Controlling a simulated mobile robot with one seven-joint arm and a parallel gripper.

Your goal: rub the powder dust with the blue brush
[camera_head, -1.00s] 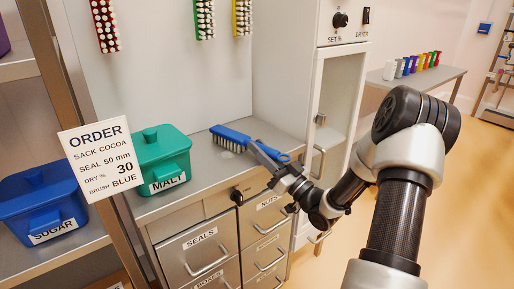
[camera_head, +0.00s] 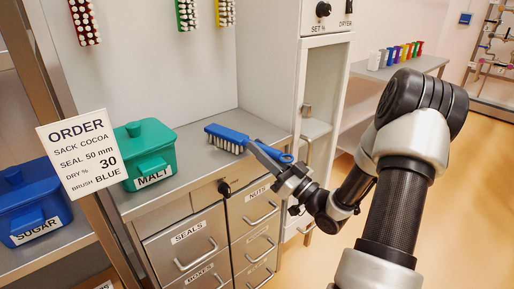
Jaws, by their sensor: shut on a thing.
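The blue brush (camera_head: 228,138) has a blue back and pale bristles that face down. My gripper (camera_head: 276,160) is shut on the blue brush near its handle end. The brush head is over the steel counter (camera_head: 188,178), to the right of the green bin. I cannot tell whether the bristles touch the counter. No powder dust can be made out in this view.
A green bin labelled MALT (camera_head: 148,157) stands on the counter. A blue SUGAR bin (camera_head: 32,205) is at left. An order card (camera_head: 83,153) reads BRUSH BLUE. Drawers (camera_head: 187,240) are below the counter. A glass-fronted dryer cabinet (camera_head: 317,100) stands right of it.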

